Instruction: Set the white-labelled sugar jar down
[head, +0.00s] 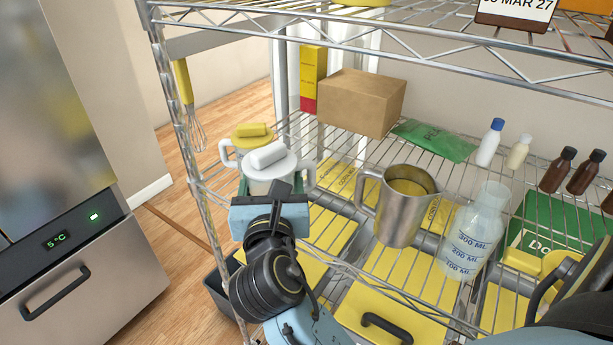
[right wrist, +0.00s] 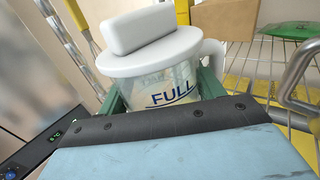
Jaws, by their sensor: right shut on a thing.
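The sugar jar (head: 270,168) has a white lid with a thick block handle and a white side handle. My right gripper (head: 272,200) is shut on it at the left end of the wire shelf (head: 335,255). In the right wrist view the jar (right wrist: 160,70) is upright between the green fingers (right wrist: 165,92), with "FULL" on its clear body. Its base is hidden, so I cannot tell whether it touches the shelf. A similar jar with a yellow lid (head: 252,131) stands just behind it. My left gripper is not in view.
A steel pitcher (head: 405,212) stands right of the jar, with a measuring bottle (head: 472,235) beyond it. A cardboard box (head: 362,102) and green packet (head: 433,141) are behind. A rack post (head: 187,130) with a hanging whisk (head: 190,105) is close on the left.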

